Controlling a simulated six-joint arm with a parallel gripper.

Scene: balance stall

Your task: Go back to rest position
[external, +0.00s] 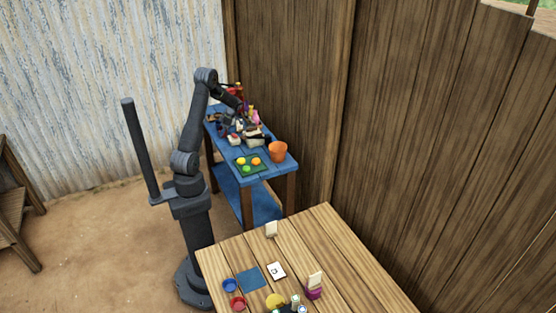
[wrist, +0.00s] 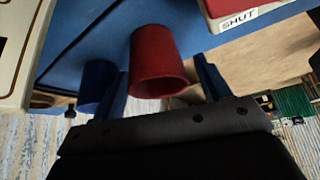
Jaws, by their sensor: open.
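My gripper (external: 236,122) is over the far part of the blue table (external: 222,147) by the wooden wall. In the wrist view my gripper (wrist: 162,82) is open, its two dark blue fingers spread apart. A red cup (wrist: 158,58) shows between and beyond the fingers, with a gap to the right finger. I cannot tell whether it touches the left one or how deep it lies between them. A blue cup (wrist: 97,82) is partly hidden behind the left finger.
A red box labelled SHUT (wrist: 238,22) and a beige board (wrist: 22,45) flank the cups. Nearer on the blue table are a green tray (external: 240,171) with coloured balls and an orange cup (external: 278,151). A wooden table (external: 330,245) with small items stands in front.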

